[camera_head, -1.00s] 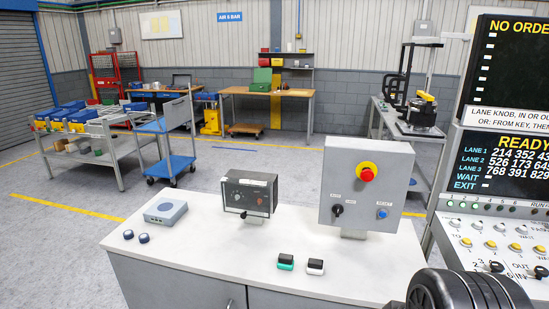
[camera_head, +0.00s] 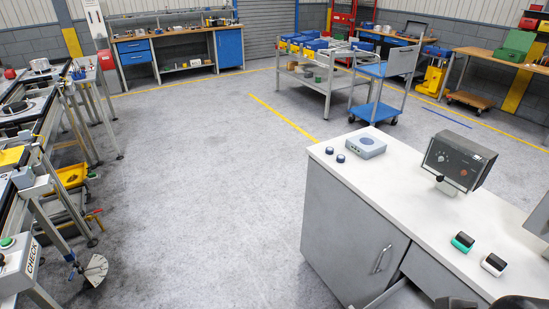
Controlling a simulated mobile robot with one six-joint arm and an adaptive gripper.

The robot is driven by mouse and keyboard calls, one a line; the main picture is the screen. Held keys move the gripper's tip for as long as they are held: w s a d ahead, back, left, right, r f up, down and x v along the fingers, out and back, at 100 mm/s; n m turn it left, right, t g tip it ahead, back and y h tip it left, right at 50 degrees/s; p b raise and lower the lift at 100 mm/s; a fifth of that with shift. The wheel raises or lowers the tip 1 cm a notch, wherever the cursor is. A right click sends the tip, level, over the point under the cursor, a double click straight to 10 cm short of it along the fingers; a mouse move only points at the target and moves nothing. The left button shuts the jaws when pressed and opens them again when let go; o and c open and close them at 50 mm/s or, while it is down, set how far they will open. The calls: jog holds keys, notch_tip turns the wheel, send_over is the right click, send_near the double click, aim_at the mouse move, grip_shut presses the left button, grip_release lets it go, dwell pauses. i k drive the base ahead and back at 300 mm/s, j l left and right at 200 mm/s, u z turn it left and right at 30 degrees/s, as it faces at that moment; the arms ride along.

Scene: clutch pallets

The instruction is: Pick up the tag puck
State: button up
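Two small dark blue round pucks, a left one (camera_head: 329,150) and a right one (camera_head: 341,158), lie close together at the far left corner of the white counter (camera_head: 400,190). Either could be the tag puck; I cannot tell which. They sit just left of a grey-blue box with a round mark on top (camera_head: 366,147). Nothing is touching them. My gripper is not in view; only a dark part of my arm shows at the bottom right edge.
A dark control box (camera_head: 459,163) stands on the counter, with a green-and-black block (camera_head: 462,242) and a white-and-black block (camera_head: 494,264) nearer me. A drawer (camera_head: 405,294) in the counter's front stands open. Conveyor frames (camera_head: 40,190) line the left. The floor between is clear.

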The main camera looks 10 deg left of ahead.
aim_at(341, 159)
jog(key=u, duration=0.2)
jog(key=i+j+z, duration=0.15)
jog(key=i, duration=0.4)
jog(key=i+j+z, duration=0.1)
jog(key=i+j, duration=0.15)
jog(key=i, duration=0.35)
jog(key=i+j+z, duration=0.15)
jog(key=i+j, duration=0.15)
jog(key=i, duration=0.25)
jog(key=i+j+z, duration=0.1)
jog(key=i+j, duration=0.25)
jog(key=i, duration=0.15)
